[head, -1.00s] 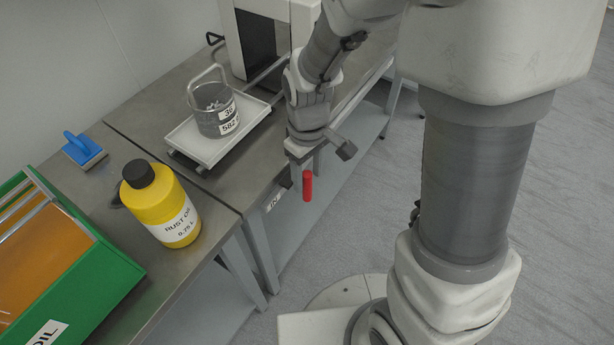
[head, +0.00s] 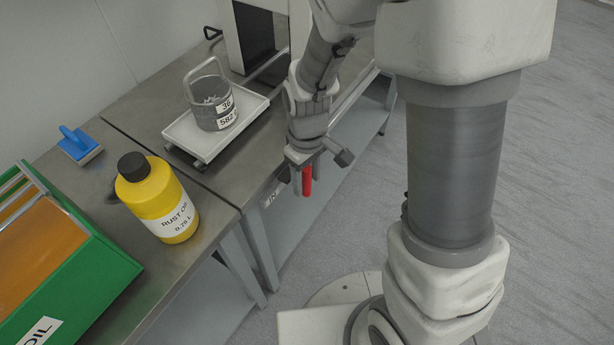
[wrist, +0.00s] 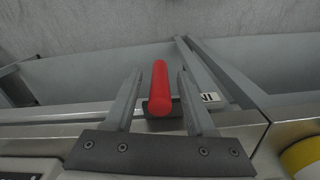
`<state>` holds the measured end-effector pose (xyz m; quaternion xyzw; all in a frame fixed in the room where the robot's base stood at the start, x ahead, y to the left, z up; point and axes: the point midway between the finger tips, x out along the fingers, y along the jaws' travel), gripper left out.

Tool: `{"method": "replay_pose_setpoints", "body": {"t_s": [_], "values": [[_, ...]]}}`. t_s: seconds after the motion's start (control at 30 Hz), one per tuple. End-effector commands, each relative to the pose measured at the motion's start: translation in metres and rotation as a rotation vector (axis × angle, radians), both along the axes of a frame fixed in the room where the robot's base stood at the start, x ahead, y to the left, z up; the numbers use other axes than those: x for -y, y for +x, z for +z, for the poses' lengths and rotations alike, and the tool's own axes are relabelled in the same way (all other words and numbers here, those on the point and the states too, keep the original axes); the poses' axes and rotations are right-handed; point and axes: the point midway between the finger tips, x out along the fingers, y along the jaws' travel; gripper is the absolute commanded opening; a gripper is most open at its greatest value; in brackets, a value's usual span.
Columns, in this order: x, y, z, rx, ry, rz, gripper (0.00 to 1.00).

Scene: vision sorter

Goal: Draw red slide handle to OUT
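The red slide handle (head: 307,180) stands out from the bench's front edge, and in the wrist view it is a red bar (wrist: 160,88). My gripper (head: 304,182) is down at the handle. In the wrist view its two fingers (wrist: 159,75) lie on either side of the handle with a gap on each side, so it is open and not gripping. A white IN label (head: 272,197) is on the bench front beside the handle, and it also shows in the wrist view (wrist: 210,97). I see no OUT mark.
A yellow bottle (head: 158,205), a green bin (head: 100,270) and a blue-handled brush (head: 78,146) are at left. The floor in front is clear.

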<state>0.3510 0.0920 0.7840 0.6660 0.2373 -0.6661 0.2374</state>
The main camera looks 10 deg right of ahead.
Motion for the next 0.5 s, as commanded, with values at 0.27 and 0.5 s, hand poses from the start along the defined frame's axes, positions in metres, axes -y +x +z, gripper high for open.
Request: {"method": "replay_pose_setpoints", "body": {"t_s": [0.27,0.5], "values": [[0.0000,0.0001,0.0001,0.000,0.000,0.000,0.03],[0.0000,0.0001,0.0001,0.000,0.000,0.000,0.00]]}}
